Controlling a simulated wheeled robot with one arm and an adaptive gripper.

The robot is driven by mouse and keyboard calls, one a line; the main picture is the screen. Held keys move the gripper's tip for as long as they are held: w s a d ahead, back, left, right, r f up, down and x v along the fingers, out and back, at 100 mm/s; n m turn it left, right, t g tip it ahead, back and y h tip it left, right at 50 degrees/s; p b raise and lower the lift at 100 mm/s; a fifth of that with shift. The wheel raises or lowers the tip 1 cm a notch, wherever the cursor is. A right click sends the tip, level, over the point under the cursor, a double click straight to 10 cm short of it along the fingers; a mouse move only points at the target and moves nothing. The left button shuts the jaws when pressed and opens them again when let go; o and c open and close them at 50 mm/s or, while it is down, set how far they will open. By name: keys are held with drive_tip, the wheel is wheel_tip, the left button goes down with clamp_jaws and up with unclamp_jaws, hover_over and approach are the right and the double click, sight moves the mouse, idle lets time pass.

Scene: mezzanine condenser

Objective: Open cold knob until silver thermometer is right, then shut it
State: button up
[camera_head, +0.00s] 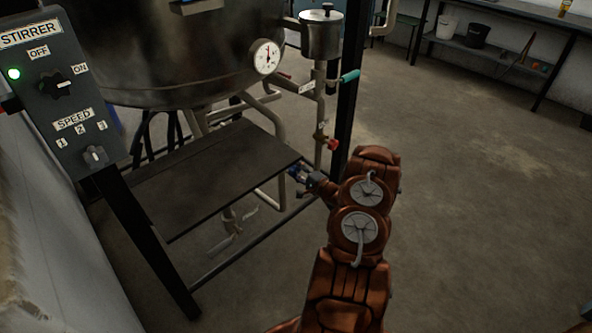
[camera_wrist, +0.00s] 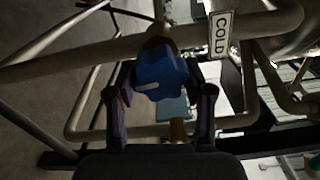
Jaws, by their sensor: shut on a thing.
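The cold knob (camera_wrist: 160,76) is a blue knob with a white mark, on a pipe beside a "COLD" label (camera_wrist: 221,35) in the wrist view. My gripper (camera_wrist: 160,92) has a finger on each side of the blue knob and is shut on it. In the head view my gripper (camera_head: 300,172) is at the right edge of the dark shelf, and the knob is mostly hidden there. A white-faced dial thermometer (camera_head: 266,56) with a silver rim is on the large metal vessel. Its red needle is too small to read exactly.
A red knob (camera_head: 333,144) and a teal handle (camera_head: 350,76) sit on the pipework above my gripper. A black frame post (camera_head: 349,100) stands close by. The stirrer panel (camera_head: 62,95) is at left. The floor at right is clear.

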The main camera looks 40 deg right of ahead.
drive_tip(key=shift+m, duration=0.6)
drive_tip(key=o, duration=1.2)
drive_tip(key=shift+c, duration=0.2)
drive_tip(key=shift+s, duration=0.1)
drive_tip(key=s, duration=1.1)
drive_tip(key=shift+s+a, duration=0.15)
drive_tip(key=shift+s, duration=0.25)
